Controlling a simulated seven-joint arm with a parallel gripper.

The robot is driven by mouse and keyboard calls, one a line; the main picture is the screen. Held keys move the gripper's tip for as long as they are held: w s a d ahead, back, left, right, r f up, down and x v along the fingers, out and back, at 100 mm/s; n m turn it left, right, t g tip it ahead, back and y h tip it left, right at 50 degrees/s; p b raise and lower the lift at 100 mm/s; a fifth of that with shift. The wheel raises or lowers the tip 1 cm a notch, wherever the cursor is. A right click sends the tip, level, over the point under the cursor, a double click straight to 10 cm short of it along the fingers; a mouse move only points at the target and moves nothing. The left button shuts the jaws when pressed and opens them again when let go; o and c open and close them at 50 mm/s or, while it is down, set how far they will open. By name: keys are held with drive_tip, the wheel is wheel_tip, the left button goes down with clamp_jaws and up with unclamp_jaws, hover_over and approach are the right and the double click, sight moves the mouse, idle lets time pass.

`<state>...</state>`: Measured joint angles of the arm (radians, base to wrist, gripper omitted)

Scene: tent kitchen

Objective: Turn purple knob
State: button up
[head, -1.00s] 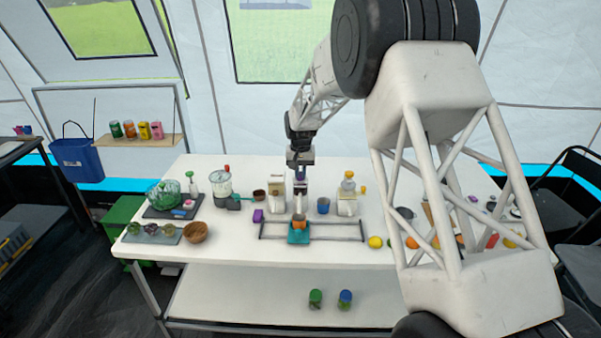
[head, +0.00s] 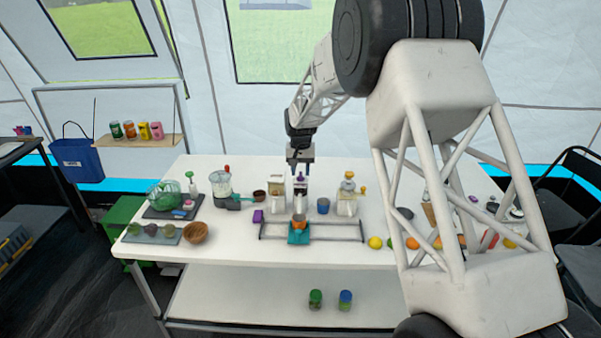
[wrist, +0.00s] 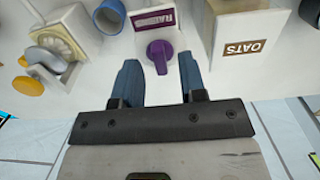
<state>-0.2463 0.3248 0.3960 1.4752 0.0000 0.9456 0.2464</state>
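The purple knob (wrist: 160,55) sits on the front of a white dispenser with a purple label (wrist: 155,20), which appears to read raisins. In the wrist view my gripper (wrist: 160,72) is open, with one blue finger on each side of the knob and a visible gap to both. In the head view my gripper (head: 301,172) is above the same dispenser (head: 300,187) at the table's middle. Whether the fingers reach down to the knob's depth I cannot tell.
An oats dispenser (wrist: 245,42) stands close on one side. A blue cup (head: 323,205) and a dispenser with a yellow knob (head: 347,195) stand on the other. An orange bowl (head: 299,221) sits on a teal slider (head: 299,237) in front, on a dark rail.

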sight(300, 174)
drive_tip(key=shift+r, duration=3.35)
drive_tip(key=o, duration=0.4)
drive_tip(key=shift+o, duration=0.2)
drive_tip(key=n, duration=1.8)
drive_tip(key=shift+f, duration=0.1)
